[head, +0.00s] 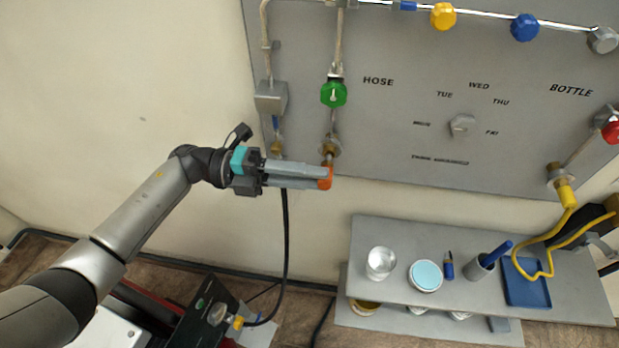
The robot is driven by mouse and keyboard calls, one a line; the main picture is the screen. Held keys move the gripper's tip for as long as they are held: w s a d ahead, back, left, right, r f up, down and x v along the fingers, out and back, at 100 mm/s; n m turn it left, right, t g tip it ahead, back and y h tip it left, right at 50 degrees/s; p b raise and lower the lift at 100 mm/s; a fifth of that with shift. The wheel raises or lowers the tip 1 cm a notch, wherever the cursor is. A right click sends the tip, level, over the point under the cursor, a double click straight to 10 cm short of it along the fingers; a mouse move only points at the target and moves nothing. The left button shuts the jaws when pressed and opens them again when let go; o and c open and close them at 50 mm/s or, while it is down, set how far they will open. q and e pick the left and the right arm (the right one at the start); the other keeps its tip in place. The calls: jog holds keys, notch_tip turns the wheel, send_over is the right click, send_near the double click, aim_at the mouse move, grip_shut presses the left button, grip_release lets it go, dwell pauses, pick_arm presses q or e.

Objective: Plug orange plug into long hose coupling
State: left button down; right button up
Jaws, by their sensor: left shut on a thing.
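My left gripper (321,177) reaches in from the left and is shut on the orange plug (325,184). The fingers cover part of the plug. It is just below a brass coupling (329,149) on the grey panel, under the green valve knob (333,94); I cannot tell whether plug and coupling touch. A second brass coupling (277,148) sits to the left, partly behind my gripper. A black hose (286,250) hangs below it, its upper end hidden by the gripper. The frame does not show for certain which coupling is the long hose's.
A yellow hose (553,240) hangs at right. The wall at left is clear.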

pick_arm(q)
jog(key=shift+w+d+b, duration=0.1)
jog(key=shift+w+b, duration=0.85)
jog(key=shift+w, duration=0.1)
jog(key=c, duration=0.6)
grip_release()
jog(key=w+a+b, duration=0.1)
jog(key=a+b, duration=0.3)
jog(key=a, duration=1.1)
jog(key=shift+a+f, duration=0.15)
jog(key=shift+w, duration=0.1)
